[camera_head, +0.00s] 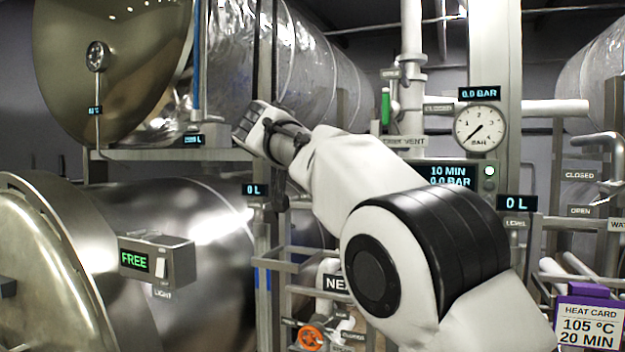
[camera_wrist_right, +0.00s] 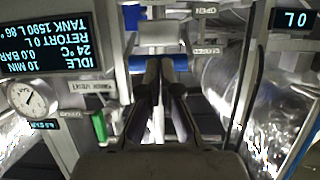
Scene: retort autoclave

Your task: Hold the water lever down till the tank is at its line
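My right arm reaches from the lower right up to the left in the head view. Its dark gripper (camera_head: 278,188) points down, partly hidden by the wrist. In the right wrist view, upside down, the gripper's fingers (camera_wrist_right: 160,64) are close together at their tips and hold nothing that I can see. A blue bar (camera_wrist_right: 142,63), possibly the lever's grip, lies across behind the fingertips; I cannot tell if they touch it. The status panel (camera_wrist_right: 42,45) reads idle, retort 0 L and tank 1590 L; it also shows in the head view (camera_head: 447,176). My left gripper is out of view.
A large steel vessel (camera_head: 170,260) with a FREE box (camera_head: 156,260) stands at lower left, below an upper tank (camera_head: 105,60). A pressure gauge (camera_head: 480,128) and a green handle (camera_head: 385,106) are at right. Pipes and frame bars crowd the arm.

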